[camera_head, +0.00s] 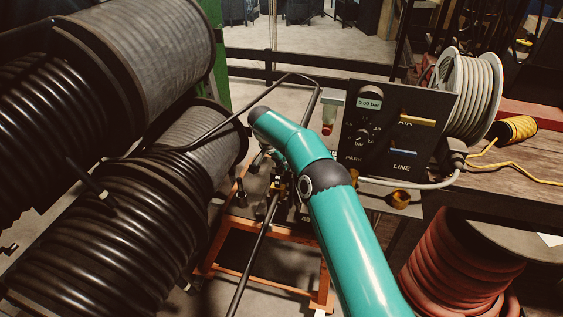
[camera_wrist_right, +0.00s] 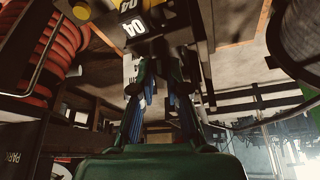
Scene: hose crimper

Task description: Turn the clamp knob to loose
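My right arm reaches in from the lower right of the head view, and its teal links cover much of the middle. My right gripper (camera_head: 262,165) shows only in small part there, left of the arm, over the orange-framed stand. In the right wrist view, the fingers of this gripper (camera_wrist_right: 167,75) stand apart with blue inner pads. Dark parts lie beyond them, with a black block labelled 04 (camera_wrist_right: 133,27) near the tips. I cannot make out the clamp knob for certain in this clutter and shadow. My left gripper is not in view.
A control panel (camera_head: 385,150) with a dial, a 0.00 bar display and coloured handles stands right of the arm. Large black hose reels (camera_head: 130,210) fill the left. A red hose coil (camera_head: 460,270) is at lower right. The orange stand (camera_head: 262,289) is below.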

